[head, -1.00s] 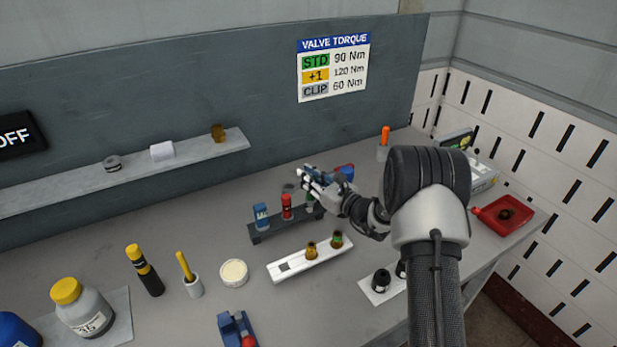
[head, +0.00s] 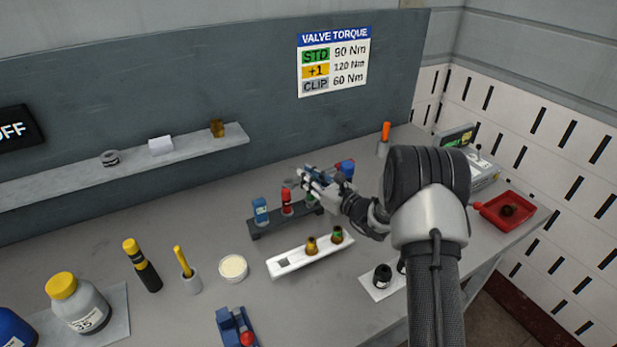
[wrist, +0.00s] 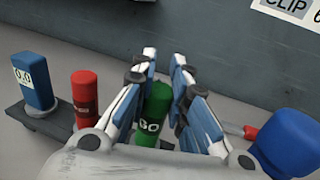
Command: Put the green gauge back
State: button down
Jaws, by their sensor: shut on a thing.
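The green gauge marked GO (wrist: 155,115) stands upright between the fingers of my gripper (wrist: 160,75) in the wrist view. My gripper (head: 308,180) is shut on it in the head view, over the right end of the dark rack (head: 288,223). Only a sliver of green shows below the fingers there. The red gauge (head: 286,202) and the blue gauge (head: 260,211) stand in the rack to its left. The green gauge is in line with them. Its lower end is hidden, so I cannot tell whether it is fully seated.
A blue-capped thing with a red part (wrist: 285,145) lies close to the right of my gripper. A white tray (head: 285,265) with two brass pieces is in front of the rack. A red bin (head: 515,222) is at the right. The wall shelf (head: 190,150) is behind.

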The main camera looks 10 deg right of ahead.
jog(key=shift+f+b, duration=0.6)
jog(key=shift+f, duration=0.2)
jog(key=c, duration=1.4)
grip_release()
jog(key=shift+o, duration=0.2)
jog(key=shift+r, duration=0.1)
jog(key=shift+r+p, duration=1.5)
jog(key=shift+r, duration=1.45)
